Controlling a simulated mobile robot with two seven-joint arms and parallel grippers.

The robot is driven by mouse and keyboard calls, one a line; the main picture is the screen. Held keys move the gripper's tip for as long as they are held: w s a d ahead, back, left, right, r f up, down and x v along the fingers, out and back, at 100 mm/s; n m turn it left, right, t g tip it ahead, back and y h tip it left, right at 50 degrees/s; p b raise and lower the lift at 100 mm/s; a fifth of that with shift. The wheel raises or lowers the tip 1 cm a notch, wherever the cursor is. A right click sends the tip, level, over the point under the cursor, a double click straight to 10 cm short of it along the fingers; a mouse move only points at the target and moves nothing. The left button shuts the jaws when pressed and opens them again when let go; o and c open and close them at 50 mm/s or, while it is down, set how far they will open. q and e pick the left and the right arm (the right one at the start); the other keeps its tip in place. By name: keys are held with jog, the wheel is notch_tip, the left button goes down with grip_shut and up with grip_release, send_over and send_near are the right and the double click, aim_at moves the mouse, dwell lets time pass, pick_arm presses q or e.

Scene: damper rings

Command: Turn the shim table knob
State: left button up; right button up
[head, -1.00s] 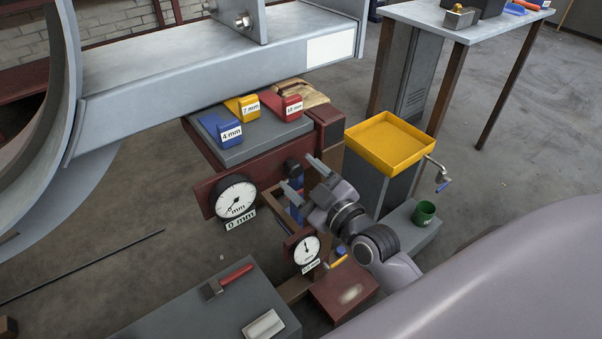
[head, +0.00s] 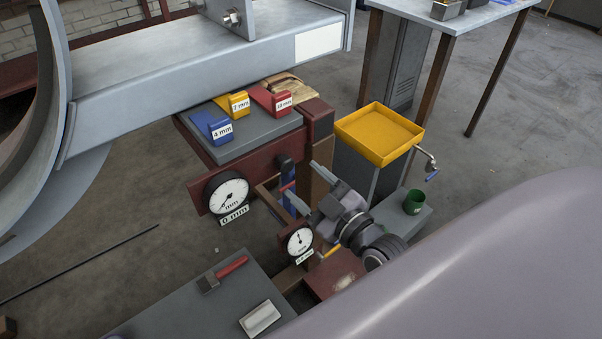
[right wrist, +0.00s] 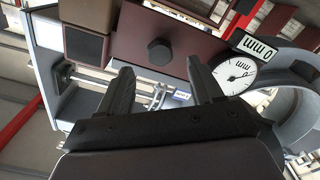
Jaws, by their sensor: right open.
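The shim table knob (head: 285,163) is a dark knob on the brown front of the shim table, right of the large white dial (head: 227,192) labelled 0 mm. It also shows as a dark many-sided knob in the right wrist view (right wrist: 161,52), centred between and beyond the fingertips. My right gripper (head: 300,180) is open and empty in front of the knob, with its fingers pointing toward it. In the right wrist view my right gripper (right wrist: 161,72) has a finger on either side of the line to the knob. My left gripper is not in view.
Blue (head: 212,126), yellow (head: 233,103) and red (head: 270,100) labelled shims lie on the grey table top. A smaller dial (head: 299,241) stands in front, close to my right gripper.

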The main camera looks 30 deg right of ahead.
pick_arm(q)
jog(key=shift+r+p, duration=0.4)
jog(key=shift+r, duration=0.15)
pick_arm(e)
jog(key=shift+s+d, duration=0.15)
jog(key=shift+s, duration=1.2)
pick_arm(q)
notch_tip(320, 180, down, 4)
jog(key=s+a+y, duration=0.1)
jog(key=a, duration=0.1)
pick_arm(e)
jog(key=s+a+f+m+g, duration=0.5)
jog(key=s+a+f+g, duration=0.25)
jog(key=f, duration=0.35)
pick_arm(q)
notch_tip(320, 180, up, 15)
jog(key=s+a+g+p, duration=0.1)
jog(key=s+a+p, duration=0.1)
jog(key=p, duration=1.8)
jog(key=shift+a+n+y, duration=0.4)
pick_arm(e)
jog(key=s+d+r, duration=0.1)
jog(key=r, duration=0.6)
jog(key=s+d+r, duration=0.2)
jog(key=r, duration=0.5)
jog(key=shift+d+r, duration=0.15)
jog(key=shift+r, duration=0.05)
jog(key=shift+s, duration=0.1)
